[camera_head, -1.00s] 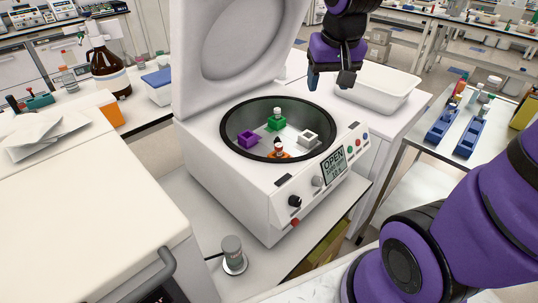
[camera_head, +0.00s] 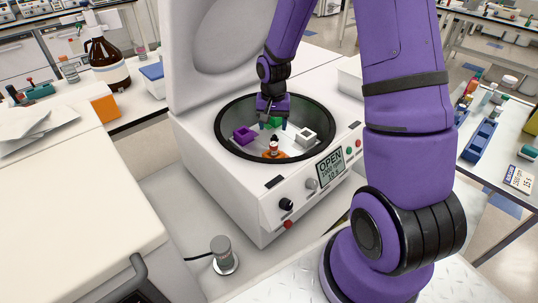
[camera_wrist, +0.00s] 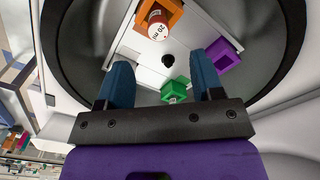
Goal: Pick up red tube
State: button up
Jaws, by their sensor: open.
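The tube with red on it (camera_head: 274,146) stands in the orange holder (camera_head: 264,154) at the front of the open centrifuge bowl. In the wrist view the tube (camera_wrist: 157,24) shows a white "20 ml" label, and its orange holder (camera_wrist: 175,14) lies at the top. My gripper (camera_head: 272,122) is inside the bowl, behind that tube and apart from it, over the green holder (camera_head: 272,122). In the wrist view its blue fingers (camera_wrist: 161,66) are spread, with nothing held. The green holder (camera_wrist: 177,87) shows between them.
The centrifuge (camera_head: 232,190) has its lid (camera_head: 205,60) raised behind the bowl. A purple holder (camera_head: 244,136) sits left in the bowl and a white holder (camera_head: 305,135) right. The bowl rim surrounds my gripper. A side table with blue racks (camera_head: 478,140) stands at right.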

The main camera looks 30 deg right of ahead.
aim_at(274, 144)
notch_tip(274, 144, down, 6)
jog(key=shift+w+r, duration=0.1)
jog(key=shift+r, duration=0.05)
jog(key=shift+d+f, duration=0.15)
jog(key=shift+f, duration=1.2)
jog(key=shift+d+f, duration=0.1)
jog(key=shift+f, duration=1.25)
jog(key=shift+c, duration=0.4)
jog(key=c, duration=0.9)
